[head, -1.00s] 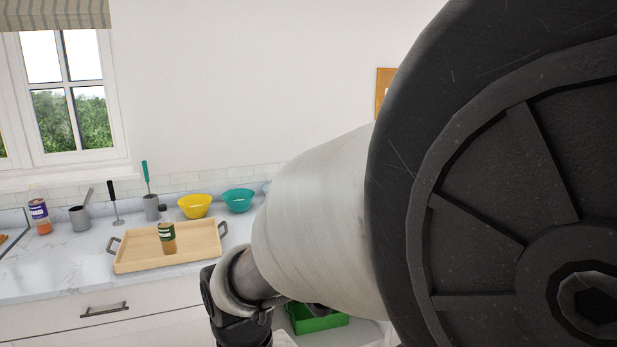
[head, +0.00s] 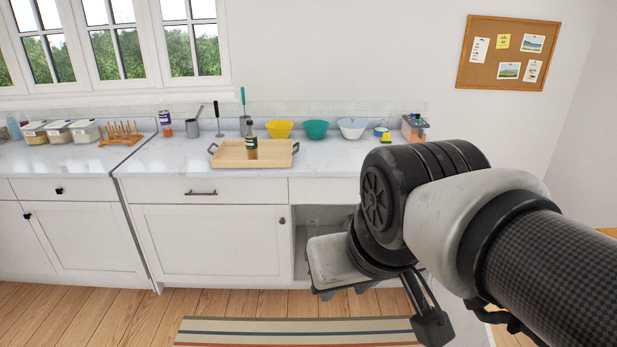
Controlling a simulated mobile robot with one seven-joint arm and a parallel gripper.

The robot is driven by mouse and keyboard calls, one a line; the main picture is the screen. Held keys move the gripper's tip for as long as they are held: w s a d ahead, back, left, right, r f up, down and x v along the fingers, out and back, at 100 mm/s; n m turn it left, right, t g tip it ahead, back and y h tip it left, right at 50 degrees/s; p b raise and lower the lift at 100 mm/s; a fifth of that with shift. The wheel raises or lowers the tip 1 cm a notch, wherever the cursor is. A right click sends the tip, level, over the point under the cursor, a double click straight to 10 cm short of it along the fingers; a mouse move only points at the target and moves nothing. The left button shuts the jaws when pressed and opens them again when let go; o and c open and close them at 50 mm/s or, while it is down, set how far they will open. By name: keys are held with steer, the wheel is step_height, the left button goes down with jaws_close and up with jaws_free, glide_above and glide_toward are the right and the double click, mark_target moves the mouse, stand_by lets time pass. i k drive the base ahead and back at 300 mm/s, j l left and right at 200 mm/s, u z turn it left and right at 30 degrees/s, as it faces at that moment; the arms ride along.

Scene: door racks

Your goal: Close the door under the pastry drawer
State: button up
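The lower cabinet opening (head: 309,262) under the right-hand drawer (head: 322,190) stands open, with its dim inside showing. A white panel (head: 463,322) at the lower right, partly behind my arm, looks like its door swung outward; its handle is hidden. I cannot tell from any label which drawer is the pastry drawer. A shut cabinet door (head: 210,243) with a dark knob is just left of the opening. My gripper (head: 345,292) is in front of the opening, pointing down. Its fingers are small and partly hidden, so open or shut is unclear.
The counter above holds a wooden tray (head: 225,158) with a bottle (head: 251,140), a yellow bowl (head: 279,129), a teal bowl (head: 316,130) and a white bowl (head: 352,128). A striped rug (head: 290,331) lies on the floor in front. Floor at the left is clear.

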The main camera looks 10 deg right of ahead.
mark_target(469, 332)
steer(key=k+l, duration=0.2)
steer(key=l, duration=0.15)
steer(key=k+l, duration=0.15)
steer(key=l, duration=0.15)
steer(key=k+l, duration=0.2)
steer(key=l, duration=0.7)
steer(key=k+l, duration=0.1)
steer(key=l, duration=0.5)
steer(key=i+l, duration=0.1)
steer(key=l, duration=0.35)
steer(key=i+l, duration=0.1)
steer(key=l, duration=0.35)
steer(key=i+l+u, duration=0.1)
steer(key=l, duration=0.8)
steer(key=l+u, duration=0.15)
steer(key=k, duration=0.05)
